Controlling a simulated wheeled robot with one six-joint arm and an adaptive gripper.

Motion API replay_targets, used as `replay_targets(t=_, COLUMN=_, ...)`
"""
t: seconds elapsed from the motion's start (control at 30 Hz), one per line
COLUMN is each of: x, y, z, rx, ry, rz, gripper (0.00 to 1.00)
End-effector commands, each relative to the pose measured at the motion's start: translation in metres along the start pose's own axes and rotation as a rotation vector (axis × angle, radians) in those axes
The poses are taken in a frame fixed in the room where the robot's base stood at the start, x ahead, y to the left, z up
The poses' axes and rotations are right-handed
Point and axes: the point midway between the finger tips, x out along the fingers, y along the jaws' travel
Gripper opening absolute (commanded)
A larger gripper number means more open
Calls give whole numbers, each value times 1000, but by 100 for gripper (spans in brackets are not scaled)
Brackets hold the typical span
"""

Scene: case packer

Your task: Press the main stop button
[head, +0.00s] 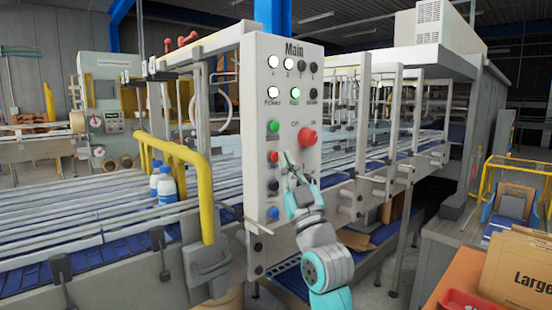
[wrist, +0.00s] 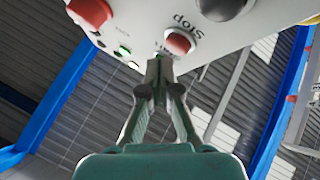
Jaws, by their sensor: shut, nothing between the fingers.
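The grey control panel (head: 292,230) headed "Main" stands upright in the middle of the head view. The small red stop button (head: 273,156) is in its left column, under a green button (head: 273,125). In the wrist view the red stop button (wrist: 178,42) shows at the top, beside an upside-down "Stop" label. My gripper (head: 287,162) is shut and empty, its tips just right of the stop button in the head view. In the wrist view my gripper's tips (wrist: 158,66) point close to the button. I cannot tell whether they touch it.
A large red knob (head: 307,137) sits right of the stop button. A black button (head: 273,186) and a blue button (head: 273,213) are below it.

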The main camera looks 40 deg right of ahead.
Motion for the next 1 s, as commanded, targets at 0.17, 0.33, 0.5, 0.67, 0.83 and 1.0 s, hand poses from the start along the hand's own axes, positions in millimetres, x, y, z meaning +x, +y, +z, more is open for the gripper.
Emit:
replay_targets(t=0.17, x=4, y=-3, z=3, rx=0, ry=0, rz=-1, gripper=0)
replay_targets(t=0.33, x=6, y=-4, z=3, rx=0, ry=0, rz=0, gripper=0)
replay_targets(t=0.5, x=5, y=-4, z=3, rx=0, ry=0, rz=0, gripper=0)
replay_targets(t=0.67, x=6, y=-4, z=4, rx=0, ry=0, rz=0, gripper=0)
replay_targets(t=0.83, x=7, y=-5, z=4, rx=0, ry=0, rz=0, gripper=0)
replay_targets(t=1.0, x=8, y=-6, z=5, rx=0, ry=0, rz=0, gripper=0)
